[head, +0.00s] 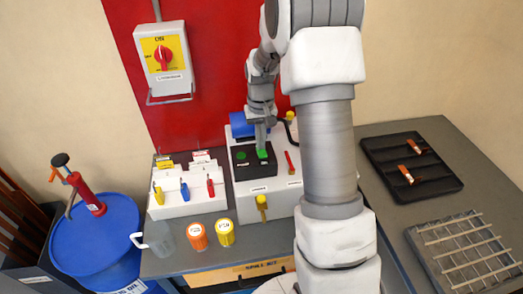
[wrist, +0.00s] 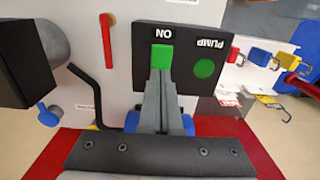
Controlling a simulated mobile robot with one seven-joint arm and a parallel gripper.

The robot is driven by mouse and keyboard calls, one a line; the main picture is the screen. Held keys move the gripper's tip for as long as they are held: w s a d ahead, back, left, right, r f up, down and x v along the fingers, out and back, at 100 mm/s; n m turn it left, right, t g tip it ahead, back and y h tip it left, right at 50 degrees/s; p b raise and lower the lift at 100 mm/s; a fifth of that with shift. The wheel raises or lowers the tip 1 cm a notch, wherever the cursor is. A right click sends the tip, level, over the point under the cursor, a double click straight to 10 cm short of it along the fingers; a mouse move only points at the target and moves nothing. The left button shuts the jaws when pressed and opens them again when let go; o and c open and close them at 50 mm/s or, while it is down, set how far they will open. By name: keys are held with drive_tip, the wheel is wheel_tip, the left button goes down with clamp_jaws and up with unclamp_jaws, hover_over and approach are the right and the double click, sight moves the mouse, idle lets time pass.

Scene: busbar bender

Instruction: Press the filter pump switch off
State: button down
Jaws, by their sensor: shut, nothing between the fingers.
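The pump switch is a green rocker (wrist: 162,56) on a black panel (wrist: 185,35), beside the word ON. A round green lamp (wrist: 204,68) sits next to it, near the word PUMP. In the head view the black panel (head: 241,172) is on the white machine, with the green switch (head: 262,154) at its right and the lamp (head: 241,156) at its left. My gripper (wrist: 161,74) is shut and empty, its tips at the switch's near edge. It points down over the switch in the head view (head: 261,146). I cannot tell whether the tips touch it.
A red handle (wrist: 108,60) and a black bent rod (wrist: 90,90) are beside the panel. A white rack (head: 187,207) with coloured padlocks stands left of the machine. Orange and yellow containers (head: 197,236) (head: 225,233) stand in front. A red rotary switch (head: 163,55) is on the wall.

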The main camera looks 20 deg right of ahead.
wheel_tip(320, 180, up, 7)
drive_tip(key=p, duration=0.4)
idle(0.7)
drive_tip(key=s+a+r+n+t+b, duration=0.1)
drive_tip(key=s+a+r, duration=0.2)
drive_tip(key=s+r, duration=0.25)
drive_tip(key=s+a+r+t+b, duration=0.1)
drive_tip(key=s+a+r+t, duration=0.15)
drive_tip(key=s+r, duration=0.35)
drive_tip(key=s+a+r+t, duration=0.1)
drive_tip(key=s+a, duration=0.1)
drive_tip(key=s, duration=0.5)
drive_tip(key=s+a+r+n+t+b, duration=0.1)
drive_tip(key=s+a+r, duration=0.1)
drive_tip(key=s, duration=0.5)
drive_tip(key=shift+a, duration=0.3)
